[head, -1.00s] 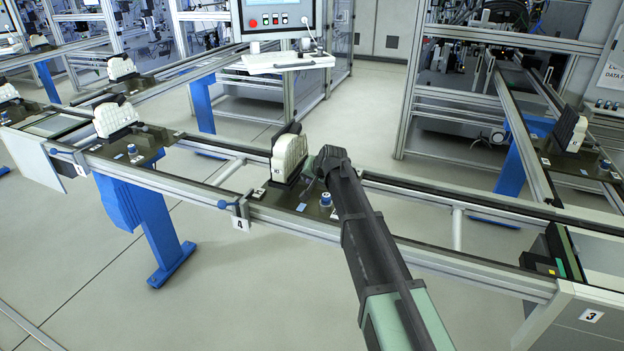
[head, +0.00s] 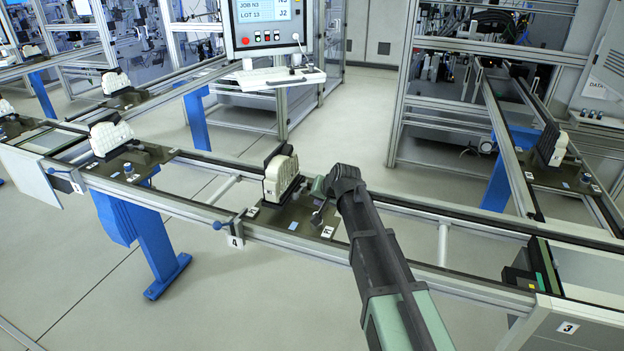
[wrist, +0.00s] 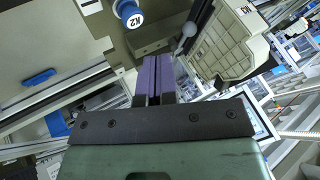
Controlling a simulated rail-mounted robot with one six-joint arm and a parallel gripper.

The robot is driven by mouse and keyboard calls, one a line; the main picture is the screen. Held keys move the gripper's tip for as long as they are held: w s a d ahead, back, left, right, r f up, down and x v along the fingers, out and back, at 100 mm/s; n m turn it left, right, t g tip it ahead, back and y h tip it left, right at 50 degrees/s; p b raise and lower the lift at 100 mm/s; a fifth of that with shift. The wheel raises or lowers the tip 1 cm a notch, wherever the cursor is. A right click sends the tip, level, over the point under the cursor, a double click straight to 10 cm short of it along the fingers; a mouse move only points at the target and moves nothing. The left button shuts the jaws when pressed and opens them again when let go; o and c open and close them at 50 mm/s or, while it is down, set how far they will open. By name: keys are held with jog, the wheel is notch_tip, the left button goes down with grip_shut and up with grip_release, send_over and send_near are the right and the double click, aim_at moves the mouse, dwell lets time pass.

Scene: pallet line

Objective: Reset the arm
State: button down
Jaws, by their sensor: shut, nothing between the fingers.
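My gripper (wrist: 154,80) shows in the wrist view as two purple fingers side by side, shut with nothing between them. They are over a brown pallet plate, near a blue-rimmed knob marked K2 (wrist: 128,14) and beside a cream-coloured part (wrist: 227,42) at the right. In the head view my arm reaches up from the lower right, and its end is just right of the cream part (head: 281,176) on the middle pallet (head: 287,222). The fingertips are hard to make out in that view.
The pallet rides on a conveyor rail (head: 180,207) that crosses the view. Another pallet with a cream part (head: 110,138) is farther left. A control panel (head: 262,25) with a keyboard shelf (head: 276,78) stands behind. A second line holds a part (head: 552,146) at right.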

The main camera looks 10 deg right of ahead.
jog(key=s+d+f+n+g+h, duration=0.1)
jog(key=s+g, duration=0.1)
jog(key=s, duration=0.8)
jog(key=s+d+f+n+g+h, duration=0.1)
jog(key=s+d+f+g, duration=0.1)
jog(key=s, duration=0.8)
jog(key=s+d+f+n+g+h, duration=0.1)
jog(key=s+d+g, duration=0.1)
jog(key=s, duration=0.8)
jog(key=shift+s+d+f+g+b, duration=0.2)
jog(key=shift+f+g+b, duration=0.1)
jog(key=shift+g+b, duration=0.1)
